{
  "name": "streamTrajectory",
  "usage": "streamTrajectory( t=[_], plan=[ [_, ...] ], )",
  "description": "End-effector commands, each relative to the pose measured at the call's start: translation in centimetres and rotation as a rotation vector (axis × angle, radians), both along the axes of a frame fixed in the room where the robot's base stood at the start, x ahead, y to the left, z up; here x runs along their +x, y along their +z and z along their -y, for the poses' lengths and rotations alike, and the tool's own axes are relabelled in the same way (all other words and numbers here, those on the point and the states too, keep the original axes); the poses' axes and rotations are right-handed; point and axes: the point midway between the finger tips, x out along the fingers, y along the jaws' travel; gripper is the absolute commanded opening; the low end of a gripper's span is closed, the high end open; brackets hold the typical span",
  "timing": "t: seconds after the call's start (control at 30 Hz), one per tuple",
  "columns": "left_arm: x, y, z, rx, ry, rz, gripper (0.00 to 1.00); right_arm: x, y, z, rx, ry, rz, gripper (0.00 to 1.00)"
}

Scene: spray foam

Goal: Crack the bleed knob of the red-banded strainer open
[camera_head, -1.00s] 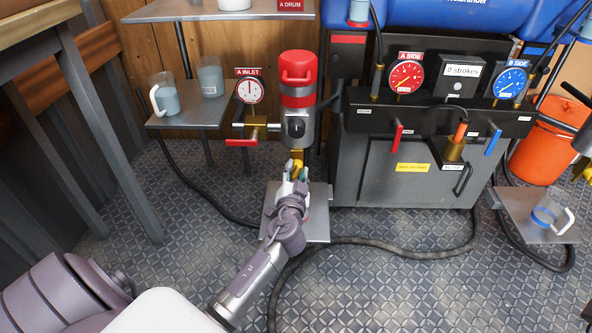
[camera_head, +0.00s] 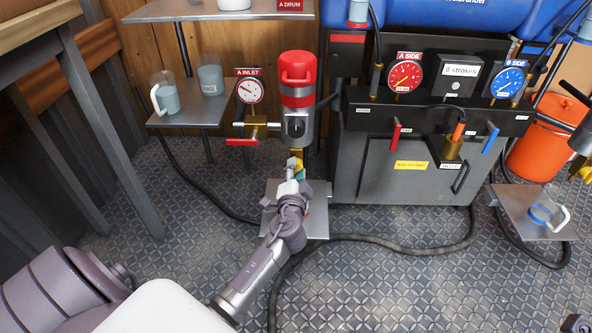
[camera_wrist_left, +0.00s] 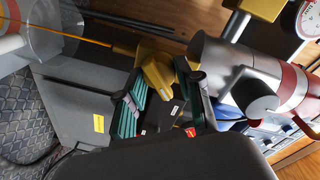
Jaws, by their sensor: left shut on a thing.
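The red-banded strainer (camera_head: 297,97) stands upright at the centre of the head view, with a red cap and a grey body. Its yellow bleed knob (camera_wrist_left: 157,75) is below the body and lies between my fingers in the left wrist view. My left gripper (camera_head: 294,168) is shut on this knob from below. A thin orange stream runs from the knob's side to a clear cup (camera_wrist_left: 60,42) with a reddish band. In the head view my gripper and wrist mostly hide the cup.
The A inlet gauge (camera_head: 249,90) and a red-handled valve (camera_head: 241,142) are left of the strainer. A metal plate (camera_head: 318,230) lies under my wrist. The grey pump cabinet (camera_head: 380,190) stands close on the right. A hose crosses the floor.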

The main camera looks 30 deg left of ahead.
Motion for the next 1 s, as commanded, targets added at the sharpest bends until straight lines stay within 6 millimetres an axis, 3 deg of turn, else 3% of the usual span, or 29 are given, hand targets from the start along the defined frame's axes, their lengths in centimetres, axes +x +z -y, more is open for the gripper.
streamTrajectory(
  t=[0.23,0.27,0.4,0.77,1.0],
  plan=[
    [0.0,-0.1,0.1,-0.002,-0.001,-0.001,0.01,0.0,0.0,0.0,0.005,-0.002,0.000,0.00],
    [0.0,-0.1,0.1,-0.002,-0.001,-0.001,0.40,0.0,0.1,0.0,0.006,-0.002,0.001,0.00],
    [0.0,-0.1,0.1,-0.001,-0.001,0.000,0.61,0.0,0.1,0.1,0.008,-0.002,0.003,0.00],
    [-0.4,0.0,0.3,-0.002,0.000,0.000,0.61,0.1,0.1,0.1,0.005,-0.002,0.005,0.00],
    [-4.0,0.0,2.3,-0.005,0.000,-0.002,0.61,0.0,0.1,0.0,0.005,-0.002,0.004,0.00]
  ],
)
